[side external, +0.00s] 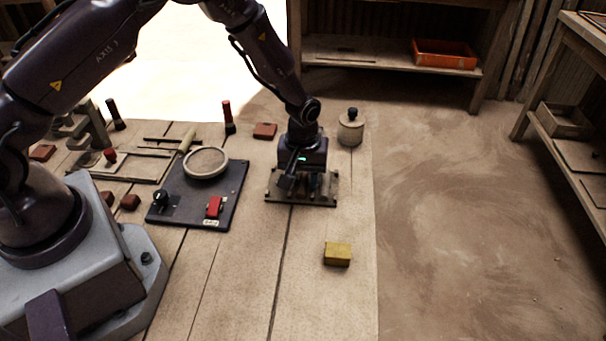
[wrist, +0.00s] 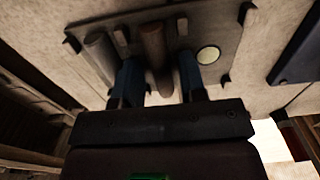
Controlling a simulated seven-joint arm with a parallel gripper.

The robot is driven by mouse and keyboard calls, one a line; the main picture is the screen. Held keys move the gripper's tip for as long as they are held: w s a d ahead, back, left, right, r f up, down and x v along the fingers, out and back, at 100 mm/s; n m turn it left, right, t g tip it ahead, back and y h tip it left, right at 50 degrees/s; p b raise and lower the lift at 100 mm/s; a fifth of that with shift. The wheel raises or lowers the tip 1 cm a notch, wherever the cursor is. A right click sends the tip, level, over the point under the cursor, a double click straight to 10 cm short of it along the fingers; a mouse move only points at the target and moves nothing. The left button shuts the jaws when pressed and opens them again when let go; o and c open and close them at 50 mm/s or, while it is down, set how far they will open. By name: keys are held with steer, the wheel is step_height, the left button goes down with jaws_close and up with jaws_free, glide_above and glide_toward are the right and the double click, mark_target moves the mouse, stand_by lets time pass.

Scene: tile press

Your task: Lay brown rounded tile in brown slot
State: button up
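My gripper (wrist: 159,62) points down over a dark plate with corner posts (side external: 283,197); the plate also shows in the wrist view (wrist: 225,25). A brown rounded piece (wrist: 154,45) lies between the two blue fingers, with a small gap at the right finger, so the gripper looks open around it. A grey rounded piece (wrist: 100,48) is beside the left finger and a pale disc (wrist: 208,55) is right of the right finger. I cannot make out a brown slot, and the gripper hides much of the plate in the side view.
A dark board (side external: 225,190) with a round ring (side external: 205,162) and a red block (side external: 214,207) lies to the left. A yellow block (side external: 337,254) is at the front. A lidded pot (side external: 351,127) and a reddish block (side external: 265,131) stand behind. The front bench is mostly clear.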

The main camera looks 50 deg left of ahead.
steer(key=shift+o, duration=0.3)
steer(key=shift+r, duration=0.15)
step_height(320, 180, up, 12)
steer(key=shift+r, duration=0.15)
step_height(320, 180, up, 10)
steer(key=r+m+t, duration=0.1)
steer(key=m+t, duration=0.1)
glide_above(303, 179)
steer(key=s, duration=0.4)
steer(key=s+a+r+m+t, duration=0.1)
steer(key=s+r+m, duration=0.2)
steer(key=s, duration=0.6)
steer(key=s+a+r+m+t, duration=0.2)
steer(key=s+r+m, duration=0.2)
steer(key=s+r, duration=0.3)
steer(key=s, duration=0.3)
steer(key=shift+s+r+t, duration=0.25)
steer(key=shift+r+t, duration=0.05)
